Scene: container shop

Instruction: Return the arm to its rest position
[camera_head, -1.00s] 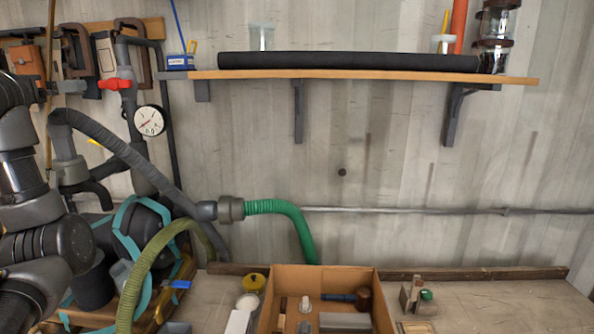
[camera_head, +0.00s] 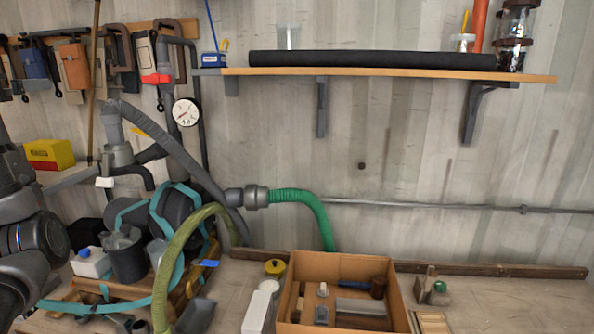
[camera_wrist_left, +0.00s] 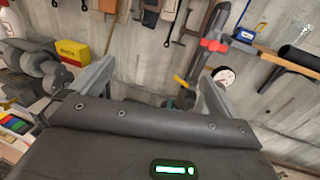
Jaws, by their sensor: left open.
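My left arm (camera_head: 30,240) is at the left edge of the head view, with its gripper out of that picture. In the left wrist view my left gripper (camera_wrist_left: 152,82) shows two grey fingers spread wide apart with nothing between them. It points towards the wall with the hanging tools, and no object touches the fingers. My right arm and gripper are not in view.
A cardboard box (camera_head: 398,300) with several parts stands on the workbench (camera_head: 500,305). A shelf (camera_head: 400,73) is on the wall above. A green hose (camera_head: 318,213) and a pressure gauge (camera_head: 186,112) are nearby. A yellow box (camera_head: 50,152) stands left.

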